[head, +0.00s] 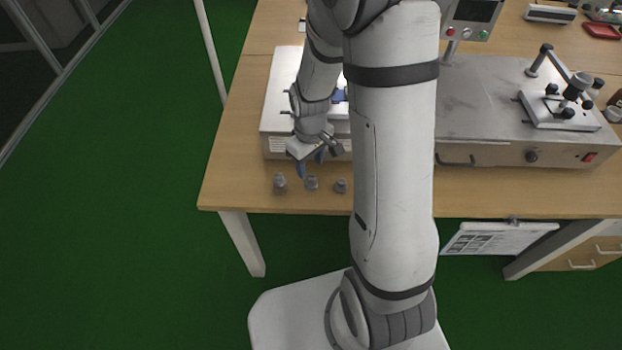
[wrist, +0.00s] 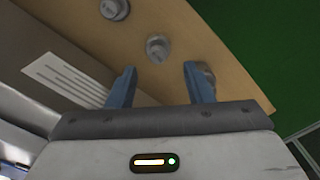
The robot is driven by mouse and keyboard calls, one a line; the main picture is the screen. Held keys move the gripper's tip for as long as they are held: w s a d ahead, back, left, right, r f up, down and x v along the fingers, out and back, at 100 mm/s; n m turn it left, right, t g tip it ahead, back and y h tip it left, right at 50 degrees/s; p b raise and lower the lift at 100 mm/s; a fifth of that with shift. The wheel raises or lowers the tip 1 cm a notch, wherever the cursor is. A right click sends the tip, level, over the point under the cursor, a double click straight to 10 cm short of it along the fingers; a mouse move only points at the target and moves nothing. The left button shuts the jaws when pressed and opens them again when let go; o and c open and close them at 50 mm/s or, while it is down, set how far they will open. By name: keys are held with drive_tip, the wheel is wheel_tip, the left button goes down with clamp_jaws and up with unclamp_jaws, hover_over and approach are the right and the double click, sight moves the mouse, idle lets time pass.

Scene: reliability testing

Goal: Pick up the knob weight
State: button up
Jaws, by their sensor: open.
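Three small grey metal knob weights stand in a row near the table's front left edge in the head view: a left one (head: 280,183), a middle one (head: 311,183) and a right one (head: 340,186). My gripper (head: 310,167) is open, with blue fingers pointing down, just behind and above the middle weight. In the wrist view, my gripper (wrist: 160,78) has nothing between its fingers. The middle weight (wrist: 157,48) shows beyond the gap. Another weight (wrist: 208,75) is partly hidden behind the right finger, and a third (wrist: 114,8) is at the top edge.
A grey metal apparatus (head: 480,110) stands behind the weights, with a white labelled side close to my gripper. The wooden table (head: 235,170) ends just in front of the weights. The table is free left of the weights. My arm covers part of the view.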

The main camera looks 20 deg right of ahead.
sight(311, 176)
drive_tip(key=shift+w+d+f, duration=0.1)
drive_tip(key=shift+f, duration=2.7)
clamp_jaws()
